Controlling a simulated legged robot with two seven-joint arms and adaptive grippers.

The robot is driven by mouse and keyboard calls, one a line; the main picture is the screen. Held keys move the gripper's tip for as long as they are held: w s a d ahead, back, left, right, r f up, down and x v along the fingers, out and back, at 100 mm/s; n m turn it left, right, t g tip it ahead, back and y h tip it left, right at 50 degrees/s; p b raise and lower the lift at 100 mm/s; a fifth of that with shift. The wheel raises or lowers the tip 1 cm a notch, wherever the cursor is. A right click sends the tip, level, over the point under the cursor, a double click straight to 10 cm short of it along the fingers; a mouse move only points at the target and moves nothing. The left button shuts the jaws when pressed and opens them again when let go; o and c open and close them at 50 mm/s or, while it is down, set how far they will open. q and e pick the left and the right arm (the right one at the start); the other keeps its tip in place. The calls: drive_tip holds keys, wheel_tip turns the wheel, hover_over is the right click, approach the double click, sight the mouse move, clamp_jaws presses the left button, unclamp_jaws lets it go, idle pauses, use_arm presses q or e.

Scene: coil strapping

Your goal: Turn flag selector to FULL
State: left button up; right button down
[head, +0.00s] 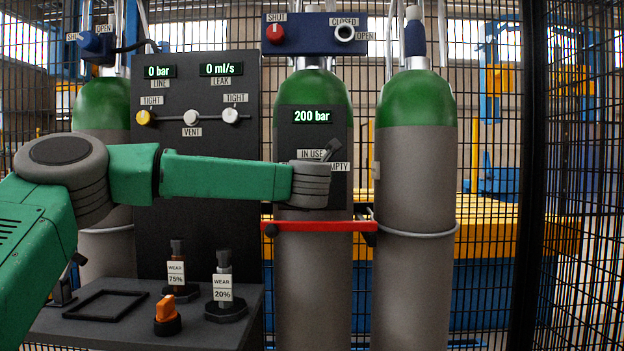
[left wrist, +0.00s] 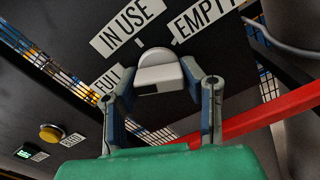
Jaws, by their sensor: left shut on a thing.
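The flag selector is a small light-grey knob (left wrist: 158,74) on a dark panel, shown in the left wrist view. The label FULL (left wrist: 108,80) lies to its left, IN USE (left wrist: 128,24) above it and EMPTY (left wrist: 205,18) to its upper right. My left gripper (left wrist: 160,84) is shut on the knob, one finger on each side. I cannot tell which label the knob points to. In the head view my left gripper (head: 331,150) is at the panel's lower part, below the 200 bar display (head: 312,117); my wrist hides the knob and FULL label. My right gripper is not in view.
A red bar (head: 315,226) crosses the middle cylinder just below my wrist. Another green-topped cylinder (head: 415,190) stands to the right. The gauge panel (head: 197,80) stands left, and a shelf holds two worn tools and an orange knob (head: 167,315). Black mesh fencing encloses the area.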

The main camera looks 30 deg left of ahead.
use_arm(q)
drive_tip(key=o, duration=1.1)
drive_tip(key=shift+f, duration=0.45)
drive_tip(key=shift+c, duration=0.2)
drive_tip(key=shift+o, duration=0.5)
drive_tip(key=shift+w+r, duration=0.1)
drive_tip(key=shift+r, duration=0.1)
drive_tip(key=shift+s+d+r, duration=0.1)
drive_tip(key=shift+s+d, duration=0.05)
drive_tip(key=shift+s, duration=0.2)
drive_tip(key=v, duration=1.1)
drive_tip(key=shift+f, duration=0.2)
drive_tip(key=shift+s, duration=0.1)
